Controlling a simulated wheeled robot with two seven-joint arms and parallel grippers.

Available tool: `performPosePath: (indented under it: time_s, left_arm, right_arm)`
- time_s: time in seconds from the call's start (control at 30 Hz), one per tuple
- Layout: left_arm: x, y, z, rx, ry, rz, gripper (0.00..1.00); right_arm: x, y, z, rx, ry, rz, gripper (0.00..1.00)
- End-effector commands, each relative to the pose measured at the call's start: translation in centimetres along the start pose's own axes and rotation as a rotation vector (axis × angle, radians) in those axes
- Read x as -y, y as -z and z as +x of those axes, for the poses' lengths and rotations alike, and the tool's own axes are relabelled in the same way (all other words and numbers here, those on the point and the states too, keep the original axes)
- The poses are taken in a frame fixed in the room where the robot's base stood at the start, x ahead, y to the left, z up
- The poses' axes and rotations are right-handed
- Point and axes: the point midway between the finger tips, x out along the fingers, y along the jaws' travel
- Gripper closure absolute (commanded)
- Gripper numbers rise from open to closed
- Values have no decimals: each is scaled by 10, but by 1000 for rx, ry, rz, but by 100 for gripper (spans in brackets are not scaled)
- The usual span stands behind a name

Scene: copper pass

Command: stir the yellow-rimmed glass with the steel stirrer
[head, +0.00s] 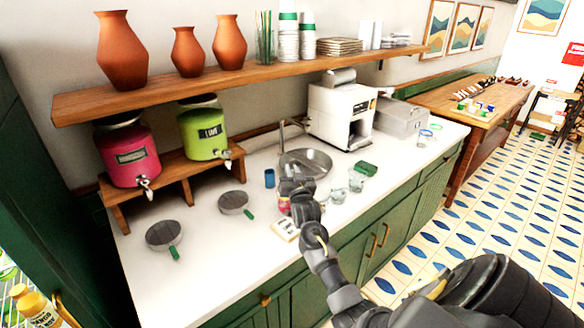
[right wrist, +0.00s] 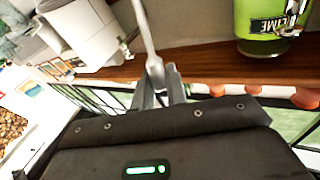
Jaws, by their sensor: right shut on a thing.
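My right gripper (head: 292,186) reaches over the white counter, close to the sink. In the right wrist view the right gripper (right wrist: 160,92) is shut on a thin steel handle, which I take to be the steel stirrer (right wrist: 147,30). Its far end leaves the top of that view, and in the head view I cannot make it out against the gripper. Two clear glasses, one nearer (head: 338,195) and one farther (head: 356,181), stand on the counter just right of the gripper. I cannot tell a yellow rim on either. My left gripper is not in view.
A blue cup (head: 269,178) and two green-handled strainers, (head: 234,203) and (head: 164,236), are left of the gripper. A small card (head: 286,229) lies at the front. A green sponge (head: 366,168) is behind the glasses. Pink (head: 128,155) and green (head: 204,132) dispensers stand at the back left.

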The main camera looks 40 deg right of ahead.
Motion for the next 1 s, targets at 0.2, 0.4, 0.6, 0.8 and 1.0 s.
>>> performPosePath:
  time_s: [0.2, 0.4, 0.6, 0.8, 1.0]
  left_arm:
    - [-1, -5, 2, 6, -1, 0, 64]
    - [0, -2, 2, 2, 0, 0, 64]
    - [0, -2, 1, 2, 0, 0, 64]
    - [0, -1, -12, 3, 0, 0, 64]
    - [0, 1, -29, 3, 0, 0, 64]
  right_arm:
    - [-8, 0, 4, -2, 0, 0, 100]
    - [-8, 0, 5, -1, 0, 1, 100]
    - [-8, 2, 5, -1, 0, 0, 100]
    - [-8, 16, 5, -1, 0, 0, 100]
    - [-8, 33, 5, 0, 0, 0, 100]
